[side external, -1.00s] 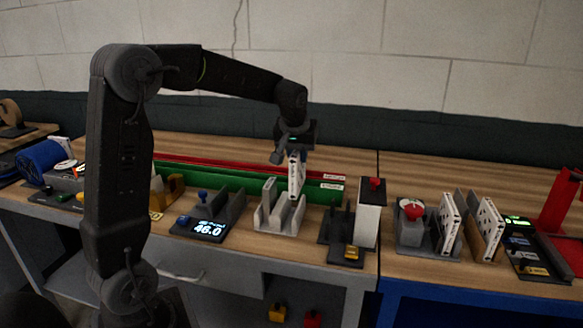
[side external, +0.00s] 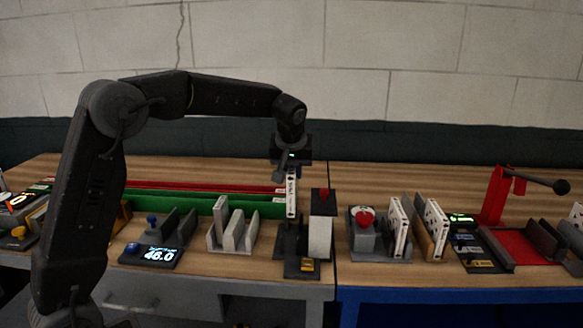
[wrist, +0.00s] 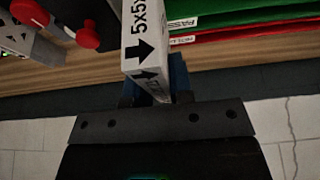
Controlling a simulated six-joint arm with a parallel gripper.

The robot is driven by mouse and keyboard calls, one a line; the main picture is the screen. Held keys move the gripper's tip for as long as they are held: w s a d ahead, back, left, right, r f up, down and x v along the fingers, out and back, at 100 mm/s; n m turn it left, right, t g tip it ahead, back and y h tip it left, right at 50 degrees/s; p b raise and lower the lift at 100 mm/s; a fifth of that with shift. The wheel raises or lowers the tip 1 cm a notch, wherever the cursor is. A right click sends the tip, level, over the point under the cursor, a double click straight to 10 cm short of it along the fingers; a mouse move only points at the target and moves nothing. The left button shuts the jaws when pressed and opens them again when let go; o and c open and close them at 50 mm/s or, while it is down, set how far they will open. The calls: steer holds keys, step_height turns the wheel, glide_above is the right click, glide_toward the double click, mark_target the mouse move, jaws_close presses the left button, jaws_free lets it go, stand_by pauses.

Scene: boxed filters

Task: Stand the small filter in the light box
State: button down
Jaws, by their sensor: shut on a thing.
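The small filter (side external: 291,196) is a thin white panel with black markings. It hangs upright and edge-on below my gripper (side external: 290,172), which is shut on its top. In the wrist view the filter (wrist: 146,40) shows a black arrow and "5x5x" lettering between my fingers (wrist: 155,92). No box is plainly labelled as the light box. A white block with a red top (side external: 320,236) stands just right of the filter, with a dark stand (side external: 290,242) beside it. The filter's lower edge is just above or behind this stand; I cannot tell whether they touch.
A light grey slotted rack (side external: 233,238) stands empty to the left. Behind are long green (side external: 170,197) and red (side external: 215,184) bins. Right are a grey unit with a red button (side external: 363,219), two white panels in holders (side external: 436,225) and a red lever press (side external: 497,195).

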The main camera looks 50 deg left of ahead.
steer(key=shift+f, duration=2.05)
steer(key=shift+f, duration=0.25)
steer(key=shift+f, duration=0.75)
steer(key=shift+f, duration=0.4)
steer(key=shift+f, duration=1.05)
steer(key=shift+f, duration=0.5)
steer(key=shift+f, duration=0.35)
steer(key=shift+f, duration=0.2)
steer(key=c, duration=0.9)
jaws_free()
steer(key=shift+c, duration=0.2)
